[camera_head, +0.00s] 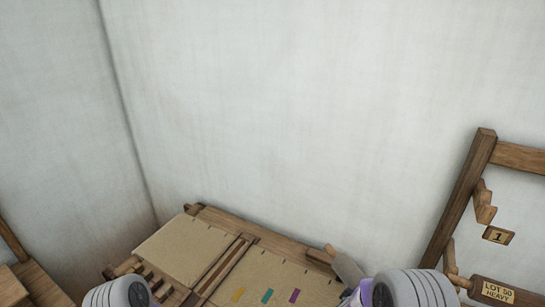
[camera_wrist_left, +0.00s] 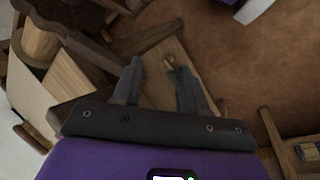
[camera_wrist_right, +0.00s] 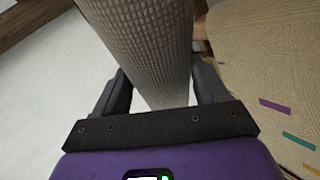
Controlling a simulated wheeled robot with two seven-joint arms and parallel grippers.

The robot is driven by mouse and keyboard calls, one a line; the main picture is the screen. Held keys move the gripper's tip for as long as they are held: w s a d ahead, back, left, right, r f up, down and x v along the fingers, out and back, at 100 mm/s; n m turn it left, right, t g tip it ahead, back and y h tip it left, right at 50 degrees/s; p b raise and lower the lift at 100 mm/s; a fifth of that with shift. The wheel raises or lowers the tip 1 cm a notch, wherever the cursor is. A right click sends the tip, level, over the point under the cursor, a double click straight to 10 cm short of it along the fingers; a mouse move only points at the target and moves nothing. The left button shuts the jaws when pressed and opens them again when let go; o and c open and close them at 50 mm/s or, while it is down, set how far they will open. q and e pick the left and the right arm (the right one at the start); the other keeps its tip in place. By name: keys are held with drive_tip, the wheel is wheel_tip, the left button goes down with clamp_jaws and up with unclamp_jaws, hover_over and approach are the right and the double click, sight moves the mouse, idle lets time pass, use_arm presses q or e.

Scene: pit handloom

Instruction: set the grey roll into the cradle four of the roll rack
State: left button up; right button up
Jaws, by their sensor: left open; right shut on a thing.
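The grey roll (camera_wrist_right: 145,45) fills the upper middle of the right wrist view, with a fine woven grid on its surface. My right gripper (camera_wrist_right: 160,85) is shut on it, one finger on each side. In the head view a short grey piece, probably the roll's end (camera_head: 346,267), shows beside my right wrist at the bottom. The roll rack (camera_head: 463,195) stands at the right, cut off by the frame. Its plate "1" (camera_head: 498,235) is visible beside a stepped wooden bracket; cradle four is not in view. My left gripper (camera_wrist_left: 160,78) is open and empty in the left wrist view.
A brown roll labelled "LOT 50 HEAVY" (camera_head: 497,292) lies at the rack's lower part. The loom's tan cloth (camera_head: 185,250) with several coloured marks lies below centre. Wooden parts (camera_wrist_left: 70,85) are close to my left gripper. The wall behind is bare.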

drive_tip(key=s+a+f+n+t+y+b, duration=0.1)
drive_tip(key=a+f+n+y+b, duration=0.1)
drive_tip(key=a, duration=0.3)
drive_tip(key=s+a+f+n+t+y+b, duration=0.1)
drive_tip(key=a+f+n+y+b, duration=0.2)
drive_tip(key=a+n+y+b, duration=0.1)
drive_tip(key=shift+s+a+f+n+t+y, duration=0.2)
drive_tip(key=shift+a+f+n+t+y, duration=0.15)
drive_tip(key=shift+n+y, duration=0.35)
drive_tip(key=shift+a+r, duration=0.1)
drive_tip(key=shift+a, duration=0.05)
